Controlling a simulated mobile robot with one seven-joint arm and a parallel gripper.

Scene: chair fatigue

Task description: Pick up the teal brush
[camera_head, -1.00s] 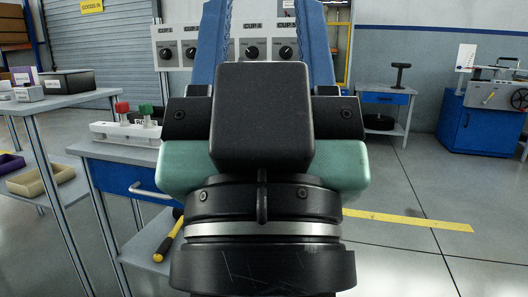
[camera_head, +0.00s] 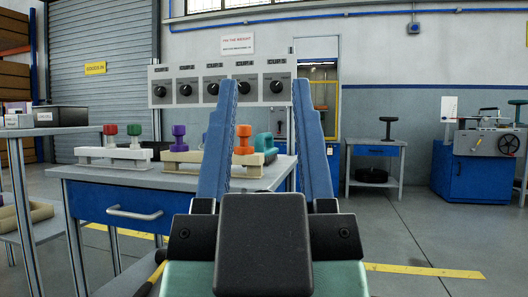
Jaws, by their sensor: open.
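A small teal object (camera_head: 266,144), perhaps the teal brush, is at the right end of the blue-fronted workbench (camera_head: 146,207). It shows between my fingers in the picture, just right of an orange knob-shaped piece (camera_head: 243,140). It is too small and partly hidden for me to tell its shape. My gripper (camera_head: 267,88) is open, with its two long blue fingers pointing up and away and nothing held between them. The left finger covers part of the bench top. I cannot tell how far the teal object is beyond the fingers.

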